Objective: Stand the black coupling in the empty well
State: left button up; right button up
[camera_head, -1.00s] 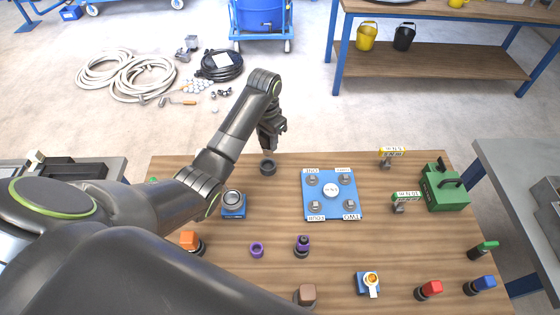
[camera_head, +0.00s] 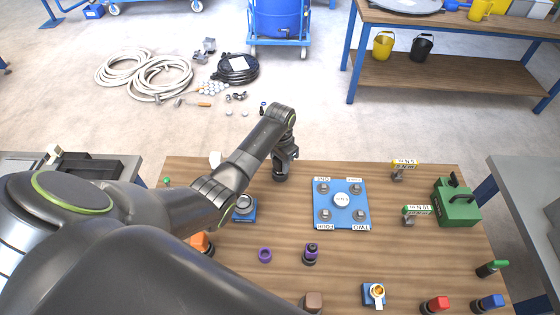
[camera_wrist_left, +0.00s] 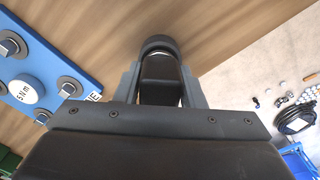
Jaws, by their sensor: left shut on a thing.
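My left gripper (camera_head: 283,165) points down at the back of the table, left of the blue plate. It is shut on a dark round piece, which looks like the black coupling (camera_head: 280,177). The coupling also shows between the fingertips in the left wrist view (camera_wrist_left: 158,43), with wood behind it. I cannot tell whether it touches the table. The gripper hides part of it. A blue block (camera_head: 244,214) with a round grey top stands front left of the gripper. I cannot tell for sure which thing is the empty well. My right gripper is not in view.
The blue plate (camera_head: 341,219) with several bolts lies to the right. A purple ring (camera_head: 265,255), a purple-topped piece (camera_head: 311,252) and another blue block (camera_head: 373,296) are nearer the front. A green box (camera_head: 457,210) stands at the right. Wood between them is bare.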

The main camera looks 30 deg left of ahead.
pick_arm(q)
jog(key=o, duration=1.1)
notch_tip(320, 180, up, 12)
jog(key=shift+f+b, duration=0.1)
jog(key=shift+b, duration=0.35)
jog(key=shift+r, duration=0.25)
